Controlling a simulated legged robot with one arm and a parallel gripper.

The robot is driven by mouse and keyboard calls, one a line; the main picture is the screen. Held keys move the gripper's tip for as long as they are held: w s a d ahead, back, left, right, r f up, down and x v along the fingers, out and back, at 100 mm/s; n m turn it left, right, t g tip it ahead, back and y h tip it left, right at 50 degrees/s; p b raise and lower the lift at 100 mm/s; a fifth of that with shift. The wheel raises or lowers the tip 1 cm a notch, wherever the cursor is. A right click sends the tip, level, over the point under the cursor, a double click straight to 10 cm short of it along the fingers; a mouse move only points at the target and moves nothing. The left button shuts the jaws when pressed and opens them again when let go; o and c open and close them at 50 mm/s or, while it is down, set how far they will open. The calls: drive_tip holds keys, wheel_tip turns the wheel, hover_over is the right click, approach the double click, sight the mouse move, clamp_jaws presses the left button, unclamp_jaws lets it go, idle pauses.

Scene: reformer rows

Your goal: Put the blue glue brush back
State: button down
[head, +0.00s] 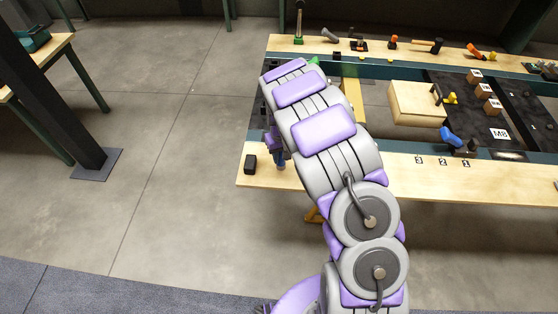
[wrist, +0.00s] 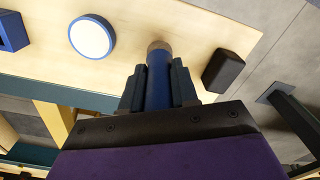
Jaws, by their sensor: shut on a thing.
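The blue glue brush (wrist: 158,88) shows in the wrist view as a blue cylinder with a brownish end. My gripper (wrist: 158,68) is shut on it, one dark finger on each side. The brownish end points away from the gripper toward the pale wooden bench top (wrist: 130,40); I cannot tell whether it touches. In the head view my gripper (head: 272,140) is over the left end of the bench, mostly hidden by my arm, and a bit of the blue brush (head: 281,160) shows below it. A round blue-rimmed thing with a white face (wrist: 92,37) is left of the brush in the wrist view.
A black block (head: 250,164) lies near the bench's left front corner, close right of the brush in the wrist view (wrist: 222,72). A blue square-edged thing (wrist: 13,30) is at far left there. A blue-handled tool (head: 452,138) and wooden box (head: 418,103) are farther right.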

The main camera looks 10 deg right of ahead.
sight(280, 160)
drive_tip(key=shift+w, duration=0.3)
drive_tip(key=f, duration=0.1)
drive_tip(key=a+f+b, duration=0.1)
drive_tip(key=f, duration=0.1)
drive_tip(key=shift+w+a+f, duration=0.1)
drive_tip(key=shift+a+f, duration=0.2)
drive_tip(key=shift+a, duration=0.1)
drive_tip(key=shift+d, duration=0.6)
drive_tip(key=c, duration=1.3)
unclamp_jaws()
drive_tip(key=shift+d, duration=0.15)
drive_tip(key=o, duration=0.3)
drive_tip(key=shift+o, duration=0.7)
drive_tip(key=shift+a, duration=0.55)
drive_tip(key=shift+d+r, duration=0.25)
drive_tip(key=shift+r, duration=0.25)
drive_tip(key=r+p, duration=0.2)
drive_tip(key=r, duration=0.9)
drive_tip(key=shift+s+r, duration=0.2)
drive_tip(key=s+d+r+m, duration=0.1)
drive_tip(key=s+d+r, duration=0.2)
drive_tip(key=s+r, duration=0.65)
drive_tip(key=s+a+r+g, duration=0.1)
drive_tip(key=s+r, duration=0.2)
drive_tip(key=s, duration=1.3)
drive_tip(key=s+a+r+g, duration=0.1)
drive_tip(key=s+a+r, duration=0.1)
drive_tip(key=s, duration=1.4)
drive_tip(key=shift+s+r+m, duration=0.3)
drive_tip(key=shift+r, duration=0.5)
